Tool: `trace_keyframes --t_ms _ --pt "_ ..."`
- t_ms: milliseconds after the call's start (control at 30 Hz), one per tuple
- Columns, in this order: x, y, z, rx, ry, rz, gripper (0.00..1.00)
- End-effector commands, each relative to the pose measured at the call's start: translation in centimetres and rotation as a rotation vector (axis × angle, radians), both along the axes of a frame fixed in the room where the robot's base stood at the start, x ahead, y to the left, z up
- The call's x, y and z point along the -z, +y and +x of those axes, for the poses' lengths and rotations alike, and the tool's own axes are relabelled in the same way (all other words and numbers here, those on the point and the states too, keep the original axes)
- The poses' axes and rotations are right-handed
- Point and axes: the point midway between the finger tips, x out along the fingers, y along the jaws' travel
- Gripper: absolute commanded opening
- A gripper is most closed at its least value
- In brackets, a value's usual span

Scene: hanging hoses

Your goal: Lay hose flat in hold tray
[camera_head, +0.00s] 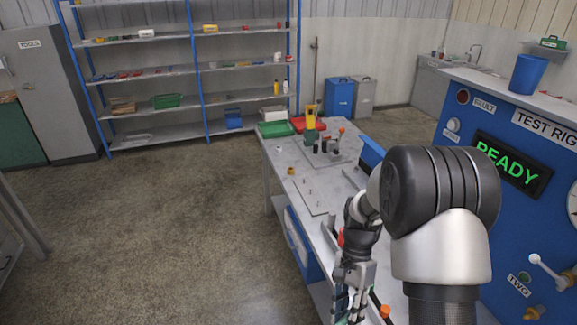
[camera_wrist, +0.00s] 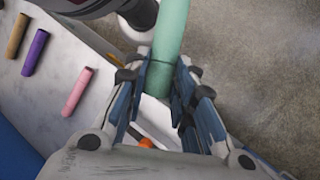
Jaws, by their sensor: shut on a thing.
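My gripper (camera_head: 352,300) is low in the head view, over the near end of the grey bench. In the wrist view my gripper (camera_wrist: 172,90) is shut on a pale green hose (camera_wrist: 171,35). A white surface with an orange spot (camera_wrist: 147,143) shows below the fingers. I cannot tell whether it is the hold tray. Short brown (camera_wrist: 17,36), purple (camera_wrist: 36,52) and pink (camera_wrist: 77,92) pieces lie on a pale surface at the left.
The grey bench (camera_head: 290,165) carries small parts, a green bin (camera_head: 275,129) and a red bin (camera_head: 308,125) at its far end. A blue test rig (camera_head: 455,100) reading READY stands at the right. Open floor (camera_head: 150,220) lies left of the bench.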

Motion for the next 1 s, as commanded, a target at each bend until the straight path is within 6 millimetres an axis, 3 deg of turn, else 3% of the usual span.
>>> trace_keyframes --t_ms 33,200,400,1000 --pt "1.0 0.4 0.3 -0.173 -0.001 -0.002 0.0" --pt "1.3 0.1 1.7 -0.643 -0.002 -0.002 0.0" --pt "0.8 -0.1 3.5 -0.937 -0.003 0.0 0.0" --pt "0.6 -0.2 3.8 -0.985 -0.002 0.002 0.0"
